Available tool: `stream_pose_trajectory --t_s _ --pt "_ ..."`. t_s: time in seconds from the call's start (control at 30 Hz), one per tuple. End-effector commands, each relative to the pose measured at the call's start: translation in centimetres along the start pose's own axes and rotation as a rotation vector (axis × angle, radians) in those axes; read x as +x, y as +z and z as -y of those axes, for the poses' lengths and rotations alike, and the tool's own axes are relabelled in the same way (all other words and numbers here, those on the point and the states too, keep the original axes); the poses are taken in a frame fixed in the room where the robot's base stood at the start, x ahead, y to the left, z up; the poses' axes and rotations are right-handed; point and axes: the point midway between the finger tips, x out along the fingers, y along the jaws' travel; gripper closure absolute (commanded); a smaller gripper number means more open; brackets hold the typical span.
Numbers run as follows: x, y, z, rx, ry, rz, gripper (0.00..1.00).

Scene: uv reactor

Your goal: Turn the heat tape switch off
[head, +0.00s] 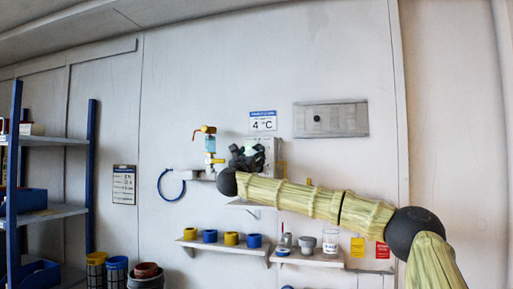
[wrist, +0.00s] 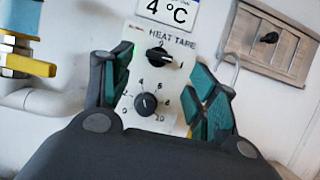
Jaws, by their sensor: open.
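The heat tape panel (wrist: 134,88) is a white plate on the wall, labelled HEAT TAPE, seen large in the wrist view. Its upper black switch knob (wrist: 158,57) sits under the label, with a 0 above and a 1 to its right; its handle appears to point toward the 1. My gripper (wrist: 155,72) is open and empty, with its teal-padded fingers on either side of the panel, and it appears apart from the knob. In the head view my gripper (head: 247,157) is in front of the panel and hides most of it.
A numbered black dial (wrist: 146,104) sits below the switch. A pipe with a yellow-handled valve (wrist: 28,64) is at left. A grey wall box (wrist: 274,41) is at upper right. A shelf (head: 225,246) with coloured cups runs below my arm.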

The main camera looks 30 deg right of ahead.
Motion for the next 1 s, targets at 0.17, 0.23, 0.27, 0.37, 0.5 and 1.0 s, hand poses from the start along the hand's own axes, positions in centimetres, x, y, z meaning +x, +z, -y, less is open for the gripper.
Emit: stream_pose_trajectory --t_s 0.17,0.23,0.27,0.37,0.5,1.0 --pt "3.0 0.2 -0.1 -0.001 0.0 -0.001 0.41" --pt "4.0 0.2 -0.1 -0.001 0.0 -0.001 0.41" --pt "4.3 0.2 -0.1 -0.001 0.001 -0.001 0.41" --pt "5.3 0.1 0.0 -0.002 0.0 -0.001 0.41" --pt "6.0 0.0 0.0 -0.002 0.001 -0.001 0.41" --pt "6.2 -0.1 0.0 -0.002 0.001 0.0 0.72"
